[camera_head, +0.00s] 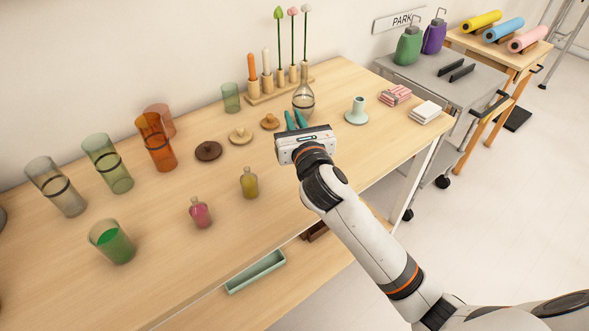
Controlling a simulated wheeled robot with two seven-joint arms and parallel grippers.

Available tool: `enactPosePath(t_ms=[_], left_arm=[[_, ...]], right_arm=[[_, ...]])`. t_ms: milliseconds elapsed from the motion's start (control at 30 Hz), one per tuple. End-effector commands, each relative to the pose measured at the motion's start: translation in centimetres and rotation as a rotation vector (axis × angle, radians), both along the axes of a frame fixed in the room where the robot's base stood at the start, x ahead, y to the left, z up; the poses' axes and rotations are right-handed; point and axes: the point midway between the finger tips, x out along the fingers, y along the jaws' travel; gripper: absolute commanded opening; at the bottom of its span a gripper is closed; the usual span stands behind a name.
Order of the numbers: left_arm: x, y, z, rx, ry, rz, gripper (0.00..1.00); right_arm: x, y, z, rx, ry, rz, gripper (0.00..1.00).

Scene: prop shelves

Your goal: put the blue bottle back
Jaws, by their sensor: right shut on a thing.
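My right gripper (296,119) is over the right part of the wooden table, with its teal fingers pointing away from me. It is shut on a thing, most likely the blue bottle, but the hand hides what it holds. No blue bottle shows elsewhere. A small pink bottle (200,213) and a small yellow bottle (249,184) stand upright on the table, to the left of the hand. My left gripper is not in view.
The wooden table (150,240) holds several tumblers at left, round lids (240,136) and a clear flask (303,100) close behind my fingers. A candle rack (278,88) stands behind. A teal holder (356,112) stands right. A grey cart (445,90) is beyond.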

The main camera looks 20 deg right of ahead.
Motion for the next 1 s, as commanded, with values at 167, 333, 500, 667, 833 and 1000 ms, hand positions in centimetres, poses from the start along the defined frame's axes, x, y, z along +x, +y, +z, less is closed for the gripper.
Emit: enactPosePath(t_ms=[167, 333, 500, 667, 833, 1000], left_arm=[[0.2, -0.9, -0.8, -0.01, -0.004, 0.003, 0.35], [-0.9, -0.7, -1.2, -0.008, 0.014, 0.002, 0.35], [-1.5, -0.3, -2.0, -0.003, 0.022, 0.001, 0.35], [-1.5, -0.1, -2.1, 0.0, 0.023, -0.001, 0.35], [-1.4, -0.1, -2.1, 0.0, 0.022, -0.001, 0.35], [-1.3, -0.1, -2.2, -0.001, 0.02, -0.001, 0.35]], right_arm=[[-0.1, 0.0, -3.8, 0.001, 0.005, -0.001, 0.0], [-0.1, 0.0, -5.2, 0.001, 0.002, -0.001, 0.0], [-0.1, 0.0, -7.8, 0.003, 0.004, -0.002, 0.0], [-0.1, 0.0, -8.6, 0.0, 0.0, 0.0, 0.0], [-0.1, 0.0, -8.5, -0.001, -0.001, 0.0, 0.0], [-0.1, 0.0, -8.8, 0.0, 0.001, 0.0, 0.16]])
